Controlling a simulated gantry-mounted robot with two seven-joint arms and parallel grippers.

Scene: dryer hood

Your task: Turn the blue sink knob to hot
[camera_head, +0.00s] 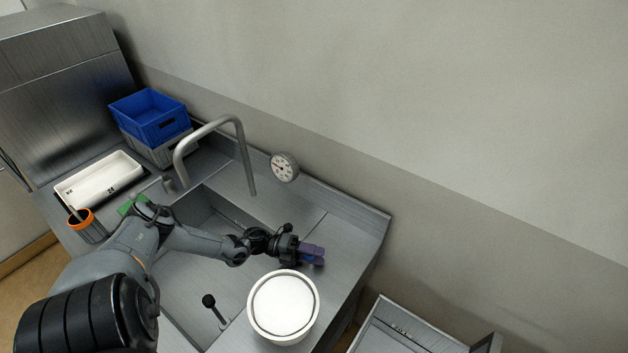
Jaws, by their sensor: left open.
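My left arm reaches in from the left across the sink (190,280). My left gripper (314,253) is over the steel counter at the sink's right side, with purple fingers pointing right. It is open. A small patch of blue (309,259) shows between the fingers, likely the blue sink knob. The fingers hide most of it, so its turn and any contact cannot be told. The curved steel faucet (240,150) stands behind the sink. My right gripper is not in view.
A white round container (283,305) stands close in front of the gripper. A lever with a black ball (209,301) rises at the sink's front. A round gauge (284,167) is behind. Blue crate (148,116), white tray (100,179) and orange-rimmed cup (86,227) stand left.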

